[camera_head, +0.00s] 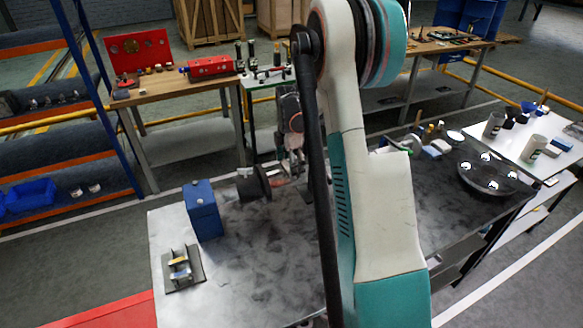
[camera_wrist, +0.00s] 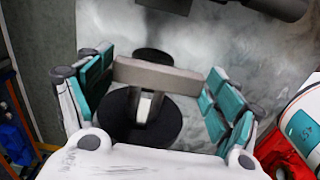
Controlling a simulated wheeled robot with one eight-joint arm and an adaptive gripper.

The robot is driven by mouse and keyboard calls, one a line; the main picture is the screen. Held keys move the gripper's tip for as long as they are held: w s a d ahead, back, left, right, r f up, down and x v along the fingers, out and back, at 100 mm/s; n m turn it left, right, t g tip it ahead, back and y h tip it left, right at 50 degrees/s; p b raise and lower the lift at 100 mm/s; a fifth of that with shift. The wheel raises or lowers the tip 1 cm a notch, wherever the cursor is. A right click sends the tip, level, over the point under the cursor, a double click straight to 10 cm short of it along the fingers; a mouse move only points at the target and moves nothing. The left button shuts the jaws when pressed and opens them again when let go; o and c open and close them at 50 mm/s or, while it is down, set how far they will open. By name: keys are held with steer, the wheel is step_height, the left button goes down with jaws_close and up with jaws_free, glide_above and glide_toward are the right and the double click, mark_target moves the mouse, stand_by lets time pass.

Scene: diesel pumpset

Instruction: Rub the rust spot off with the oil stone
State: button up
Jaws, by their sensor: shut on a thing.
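My gripper (camera_wrist: 158,86) has its teal finger pads on either side of a grey-brown bar, the oil stone (camera_wrist: 158,76), and is shut on its two ends. Below the stone in the wrist view is a round black disc (camera_wrist: 168,125) with a pale metal shaft piece (camera_wrist: 146,108) at its middle. The stone crosses in front of this part; I cannot tell whether they touch. The black disc (camera_head: 254,188) also shows on the grey metal table (camera_head: 265,270) in the camera_head view. My arm hides much of the work area there. I cannot make out the rust spot.
A blue box (camera_head: 203,212) and a small dark stand (camera_head: 181,270) occupy the table's left. Behind are a wooden bench (camera_head: 170,88) with a red case (camera_head: 208,67). At right, a dark round tray (camera_head: 487,176) is on the table. The front of the table is clear.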

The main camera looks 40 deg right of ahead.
steer(key=shift+r, duration=0.1)
steer(key=shift+r+p, duration=1.8)
steer(key=shift+r, duration=1.7)
steer(key=shift+f, duration=0.1)
